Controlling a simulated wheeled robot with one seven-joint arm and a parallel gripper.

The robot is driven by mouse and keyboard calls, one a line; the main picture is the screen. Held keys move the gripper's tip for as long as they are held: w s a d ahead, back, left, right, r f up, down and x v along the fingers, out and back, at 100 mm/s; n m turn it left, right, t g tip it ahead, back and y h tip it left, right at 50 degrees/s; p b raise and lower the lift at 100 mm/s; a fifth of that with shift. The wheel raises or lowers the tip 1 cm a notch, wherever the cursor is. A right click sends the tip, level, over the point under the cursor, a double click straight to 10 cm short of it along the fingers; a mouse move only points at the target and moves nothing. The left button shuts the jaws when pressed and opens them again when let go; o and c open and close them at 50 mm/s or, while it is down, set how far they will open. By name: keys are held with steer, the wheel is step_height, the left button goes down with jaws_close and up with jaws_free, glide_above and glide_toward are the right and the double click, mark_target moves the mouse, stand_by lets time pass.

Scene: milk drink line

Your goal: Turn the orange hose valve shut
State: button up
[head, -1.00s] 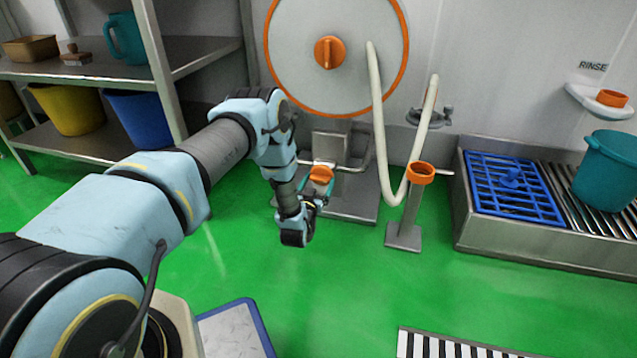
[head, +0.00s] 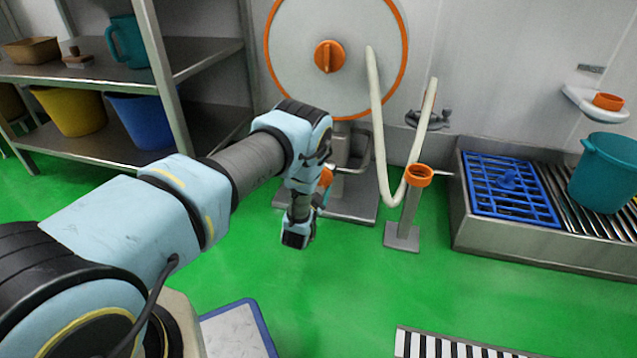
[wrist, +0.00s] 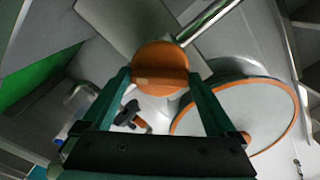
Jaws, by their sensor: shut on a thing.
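The orange hose valve (head: 326,176) sits on the metal pipework below the hose reel; in the head view my arm covers most of it. In the wrist view the valve (wrist: 160,58) is a round orange knob with a raised bar across its face. My gripper (wrist: 160,78) has its two teal fingers at either side of this bar, shut on it. In the head view my gripper (head: 320,194) is mostly hidden behind my wrist.
The hose reel (head: 300,40) with its orange rim stands behind the valve. A pale hose (head: 378,120) hangs to the right, near an orange-topped post (head: 408,215). A steel shelf (head: 85,145) stands left, a drain trough (head: 540,250) right.

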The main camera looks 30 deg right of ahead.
steer(key=shift+a+m, duration=0.1)
steer(key=shift+m, duration=4.1)
steer(key=o, duration=1)
steer(key=p+v, duration=0.3)
steer(key=v, duration=0.7)
steer(key=shift+s+a, duration=0.3)
